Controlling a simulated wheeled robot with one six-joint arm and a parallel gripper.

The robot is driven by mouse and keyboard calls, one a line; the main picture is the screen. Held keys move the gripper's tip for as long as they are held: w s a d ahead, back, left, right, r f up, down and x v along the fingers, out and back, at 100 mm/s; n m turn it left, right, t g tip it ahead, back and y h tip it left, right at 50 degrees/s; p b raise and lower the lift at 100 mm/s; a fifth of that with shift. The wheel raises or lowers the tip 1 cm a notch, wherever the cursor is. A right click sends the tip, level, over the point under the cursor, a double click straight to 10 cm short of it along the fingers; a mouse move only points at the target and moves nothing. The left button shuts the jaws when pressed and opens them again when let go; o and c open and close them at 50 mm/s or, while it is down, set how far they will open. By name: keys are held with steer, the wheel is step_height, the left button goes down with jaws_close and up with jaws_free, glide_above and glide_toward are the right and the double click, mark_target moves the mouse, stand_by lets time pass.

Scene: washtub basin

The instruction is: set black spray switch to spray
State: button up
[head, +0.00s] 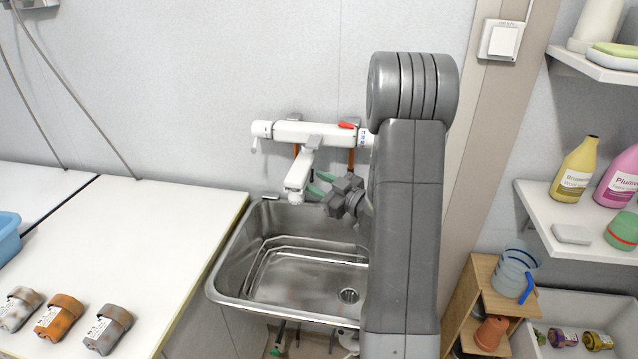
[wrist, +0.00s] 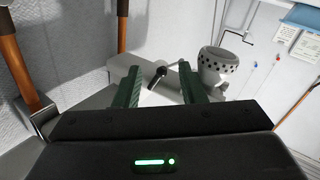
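The white faucet (head: 318,133) is mounted on the wall above the sink, with its spout (head: 300,168) reaching forward and down. In the wrist view, the white spray head (wrist: 220,68) with dark dots is right of my fingers. A small black switch lever (wrist: 157,79) sticks out of the white faucet body and shows between my two green fingers, with a gap on each side. My gripper (head: 318,184) is open beside the spout end, and it also shows in the wrist view (wrist: 160,82). The switch is not clear in the head view; its depth relative to my fingertips is hard to tell.
The metal sink basin (head: 262,262) lies below. Shelves (head: 600,232) with bottles stand at right. Orange-brown pipes (wrist: 122,25) run near the faucet at the wall. My arm hides the area right of the faucet.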

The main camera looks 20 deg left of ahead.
jaws_close()
steer(key=shift+s+r+m+p, duration=0.15)
steer(key=shift+r+m+p, duration=0.1)
steer(key=shift+m+p, duration=0.2)
steer(key=shift+f+h, duration=0.1)
steer(key=shift+h, duration=0.3)
jaws_free()
steer(key=shift+f, duration=0.2)
